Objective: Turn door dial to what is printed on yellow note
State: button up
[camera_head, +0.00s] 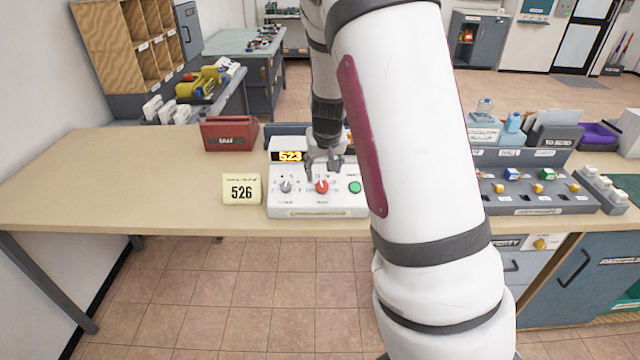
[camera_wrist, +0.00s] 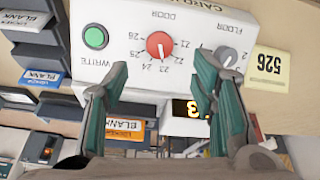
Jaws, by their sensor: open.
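The yellow note (camera_head: 242,190) reads 526 and stands on the table, left of a white control box (camera_head: 310,211); it also shows upside down in the wrist view (camera_wrist: 268,64). The box's lit display (camera_head: 290,156) reads 523. The red door dial (camera_wrist: 160,45) sits between a grey floor dial (camera_wrist: 227,57) and a green write button (camera_wrist: 95,37). Its white pointer appears to point near 23; 26 is printed toward the green-button side. My gripper (camera_wrist: 160,78) is open, its fingers apart on either side of the red dial, not visibly touching it. The head view shows my gripper (camera_head: 324,164) over the box.
A red box (camera_head: 230,133) stands behind the note. A grey panel with several coloured switches (camera_head: 530,200) is on the right of the table. Trays and holders stand behind it. The table's left part is clear.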

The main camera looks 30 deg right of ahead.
aim_at(323, 185)
jog(key=x, duration=0.8)
jog(key=c, duration=1.1)
